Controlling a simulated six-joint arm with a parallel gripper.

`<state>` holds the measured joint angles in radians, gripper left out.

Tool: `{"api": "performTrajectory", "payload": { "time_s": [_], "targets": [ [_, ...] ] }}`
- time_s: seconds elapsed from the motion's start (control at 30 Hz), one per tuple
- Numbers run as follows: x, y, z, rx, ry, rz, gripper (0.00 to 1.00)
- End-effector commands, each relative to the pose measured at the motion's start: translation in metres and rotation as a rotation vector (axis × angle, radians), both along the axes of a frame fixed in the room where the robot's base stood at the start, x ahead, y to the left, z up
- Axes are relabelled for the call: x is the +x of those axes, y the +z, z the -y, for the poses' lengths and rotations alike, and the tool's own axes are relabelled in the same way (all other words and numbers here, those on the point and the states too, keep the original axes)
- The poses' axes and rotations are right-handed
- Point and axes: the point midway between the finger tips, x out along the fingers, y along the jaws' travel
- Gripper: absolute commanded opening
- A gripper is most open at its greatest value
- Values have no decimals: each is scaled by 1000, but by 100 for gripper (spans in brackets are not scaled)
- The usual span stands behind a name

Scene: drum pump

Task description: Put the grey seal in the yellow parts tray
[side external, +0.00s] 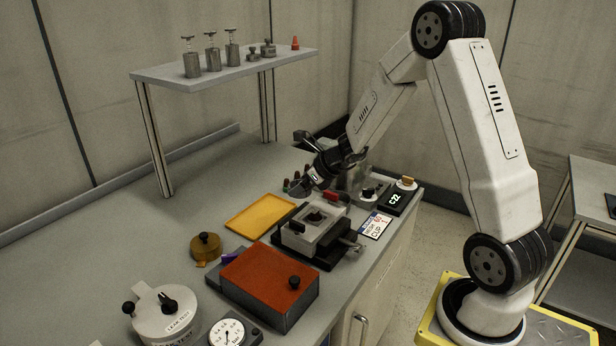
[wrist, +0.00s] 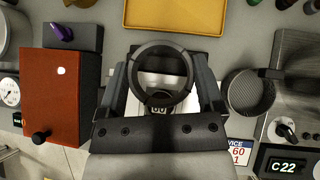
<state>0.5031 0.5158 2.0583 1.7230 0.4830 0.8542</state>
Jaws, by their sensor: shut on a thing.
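A dark grey ring, the grey seal (wrist: 137,76), is between the two fingers of my gripper (wrist: 164,76) in the wrist view. The fingers are shut on its outer sides, and its open centre faces the camera. In the side view my gripper (side external: 308,182) is above the bench, behind the grey pump fixture; the seal is hard to make out there. The yellow parts tray (side external: 262,214) lies flat and empty on the bench, left of my gripper. In the wrist view the tray (wrist: 175,14) is at the top edge, ahead of the seal and apart from it.
The pump fixture (side external: 311,232) stands in front of the tray, with a red-topped box (side external: 268,278) to its left. A round dark cup (wrist: 250,92) is right of my gripper in the wrist view. A raised shelf (side external: 225,68) stands behind.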

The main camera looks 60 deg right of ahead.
Motion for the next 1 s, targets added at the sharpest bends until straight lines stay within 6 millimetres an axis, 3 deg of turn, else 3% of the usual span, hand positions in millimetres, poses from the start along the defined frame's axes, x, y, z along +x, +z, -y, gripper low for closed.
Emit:
{"api": "performTrajectory", "payload": {
  "time_s": [0.57,1.0],
  "targets": [
    [12,-9,1,-1,-48,1,21],
    [59,-32,14,-2,-45,0,21]
  ]
}}
